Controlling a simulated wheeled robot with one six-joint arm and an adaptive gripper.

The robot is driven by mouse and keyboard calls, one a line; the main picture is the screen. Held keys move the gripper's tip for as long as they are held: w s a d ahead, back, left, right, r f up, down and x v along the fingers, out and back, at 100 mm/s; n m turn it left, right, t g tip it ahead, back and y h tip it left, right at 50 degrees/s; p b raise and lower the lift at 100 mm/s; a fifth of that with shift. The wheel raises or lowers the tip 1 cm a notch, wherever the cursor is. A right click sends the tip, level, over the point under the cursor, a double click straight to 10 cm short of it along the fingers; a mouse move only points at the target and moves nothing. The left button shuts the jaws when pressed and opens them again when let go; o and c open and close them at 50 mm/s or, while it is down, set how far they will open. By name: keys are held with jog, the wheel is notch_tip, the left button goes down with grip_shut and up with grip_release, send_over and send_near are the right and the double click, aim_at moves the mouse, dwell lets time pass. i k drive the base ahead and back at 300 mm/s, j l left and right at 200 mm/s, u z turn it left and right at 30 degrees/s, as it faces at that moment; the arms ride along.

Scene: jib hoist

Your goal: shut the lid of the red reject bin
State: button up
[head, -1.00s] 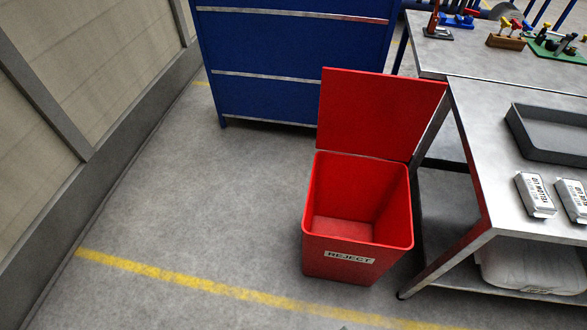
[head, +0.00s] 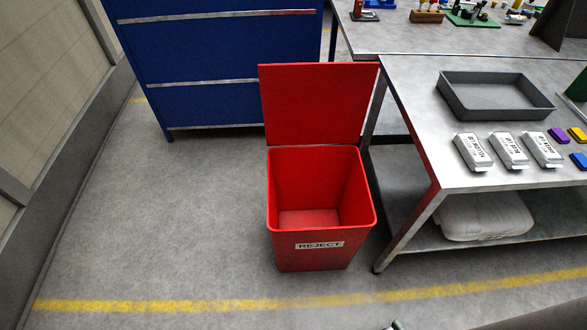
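The red reject bin (head: 312,258) stands upright on the floor near the middle of the head view, with a REJECT label on its front. It is open at the top and its inside looks empty. Its red lid (head: 318,104) stands up at the bin's back edge, wide open. My gripper is not recognisable in the head view. Only a small unclear piece shows at the bottom edge, so I cannot tell what it is.
A blue drawer cabinet (head: 222,70) stands behind the bin. A metal workbench (head: 420,120) is close on the right, holding a grey tray (head: 495,112) and white packets (head: 509,151). Clear floor lies left of the bin. A yellow line (head: 190,305) crosses in front.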

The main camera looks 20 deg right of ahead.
aim_at(324, 103)
jog(key=i+j+u, duration=0.2)
jog(key=j+u, duration=0.15)
jog(key=j, duration=0.15)
jog(key=i+j+u, duration=0.8)
jog(key=i+j, duration=0.15)
jog(key=i+j+u, duration=0.1)
jog(key=i, duration=0.35)
jog(key=i+z, duration=0.5)
jog(key=i+j+z, duration=0.15)
jog(key=i+z, duration=1.1)
jog(key=z, duration=0.2)
jog(key=i+j+z, duration=0.3)
jog(key=z, duration=0.15)
jog(key=i+j+z, duration=0.35)
jog(key=z, duration=0.15)
jog(key=i+j+z, duration=0.2)
jog(key=z, duration=0.25)
jog(key=i+j+z, duration=0.2)
jog(key=j+z, duration=0.25)
jog(key=i+j+z, duration=0.1)
jog(key=j+z, duration=0.65)
jog(key=z, duration=0.15)
jog(key=j+z, duration=0.3)
jog(key=j, duration=0.6)
